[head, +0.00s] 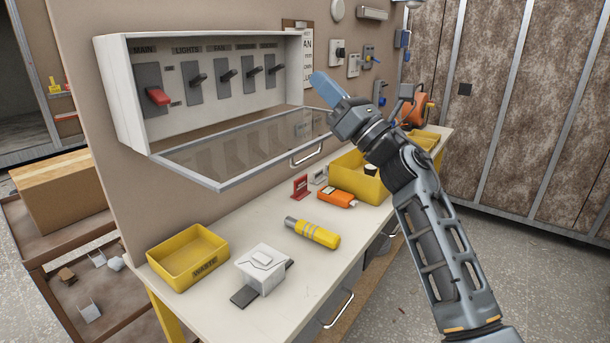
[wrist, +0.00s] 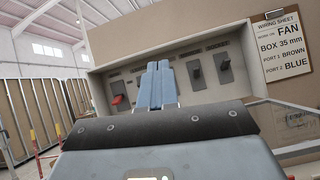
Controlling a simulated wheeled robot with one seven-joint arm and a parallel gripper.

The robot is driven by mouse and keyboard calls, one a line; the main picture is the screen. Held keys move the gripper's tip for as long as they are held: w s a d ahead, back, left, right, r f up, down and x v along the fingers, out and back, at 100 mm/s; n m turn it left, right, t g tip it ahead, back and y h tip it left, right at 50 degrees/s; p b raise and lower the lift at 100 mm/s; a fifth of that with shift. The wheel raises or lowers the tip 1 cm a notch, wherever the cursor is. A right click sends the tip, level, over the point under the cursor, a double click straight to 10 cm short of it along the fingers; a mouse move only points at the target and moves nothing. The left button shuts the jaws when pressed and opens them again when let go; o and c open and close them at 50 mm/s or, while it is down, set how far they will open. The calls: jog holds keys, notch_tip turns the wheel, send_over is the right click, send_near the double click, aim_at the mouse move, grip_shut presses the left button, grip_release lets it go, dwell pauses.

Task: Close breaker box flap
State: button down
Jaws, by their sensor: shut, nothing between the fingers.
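The breaker box (head: 121,90) is a white box on the brown panel, with a red main switch (head: 157,97) and several dark switches inside. It also shows in the wrist view (wrist: 246,52). Its clear, grey-framed flap (head: 222,150) hangs open, hinged at the box's lower edge and sticking out over the bench, with a handle (head: 306,153) at its right. My gripper (head: 326,87) is shut and empty, in front of the box's right end and above the flap's right side. In the wrist view the blue fingers (wrist: 158,84) are together, pointing at the box.
The bench (head: 226,308) below holds a yellow tray (head: 186,257), a white junction box (head: 263,266), a yellow-grey tool (head: 312,232) and a yellow bin (head: 354,176). A wiring sheet (wrist: 285,44) hangs right of the box, near wall switches (head: 354,65).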

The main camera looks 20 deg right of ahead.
jog(key=s+f+n+g+b, duration=0.1)
jog(key=s+f+b, duration=0.3)
jog(key=f, duration=0.9)
jog(key=s+f+n+b, duration=0.1)
jog(key=s+f+b, duration=0.35)
jog(key=f, duration=0.95)
jog(key=w+a+r+p, duration=0.5)
jog(key=r+p, duration=0.1)
jog(key=r, duration=0.3)
jog(key=shift+w+r+p, duration=0.2)
jog(key=shift+r+p, duration=0.1)
jog(key=shift+p, duration=0.1)
jog(key=shift+r, duration=0.15)
